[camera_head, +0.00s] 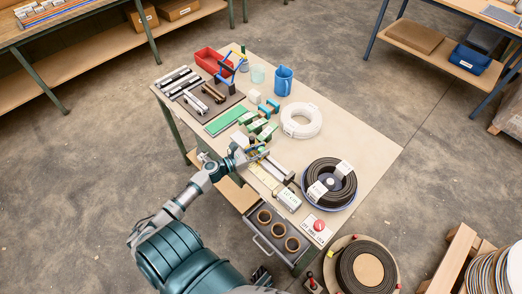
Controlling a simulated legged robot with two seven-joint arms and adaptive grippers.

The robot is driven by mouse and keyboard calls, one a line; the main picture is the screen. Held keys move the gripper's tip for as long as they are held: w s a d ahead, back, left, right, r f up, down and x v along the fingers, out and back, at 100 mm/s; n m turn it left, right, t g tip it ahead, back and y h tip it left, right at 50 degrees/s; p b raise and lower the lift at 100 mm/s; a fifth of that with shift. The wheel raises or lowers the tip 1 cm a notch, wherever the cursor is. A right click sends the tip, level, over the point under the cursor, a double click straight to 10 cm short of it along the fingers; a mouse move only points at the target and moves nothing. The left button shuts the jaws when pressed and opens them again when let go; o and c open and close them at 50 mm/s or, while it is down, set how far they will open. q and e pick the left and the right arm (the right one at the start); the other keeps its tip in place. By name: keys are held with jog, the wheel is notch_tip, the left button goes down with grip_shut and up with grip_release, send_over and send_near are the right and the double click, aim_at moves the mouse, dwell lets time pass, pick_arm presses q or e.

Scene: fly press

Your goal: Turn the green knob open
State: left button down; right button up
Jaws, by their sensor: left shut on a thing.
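My left gripper (260,152) reaches in from the left over the near-left part of the workbench (345,130). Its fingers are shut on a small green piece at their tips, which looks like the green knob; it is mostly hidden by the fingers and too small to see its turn. A grey metal fixture (279,170) lies just beside the fingertips. My right gripper is not in view.
Green blocks (266,131) stand close behind the gripper. A red button box (318,226) is at the near end.

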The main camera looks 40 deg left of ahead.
pick_arm(q)
jog(key=shift+f+m+h, duration=0.2)
jog(key=shift+m+h, duration=0.1)
jog(key=shift+h, duration=0.1)
jog(key=c, duration=0.9)
grip_release()
jog(key=shift+o, duration=0.2)
jog(key=shift+w, duration=0.1)
jog(key=shift+r+y, duration=0.2)
jog(key=shift+y, duration=0.1)
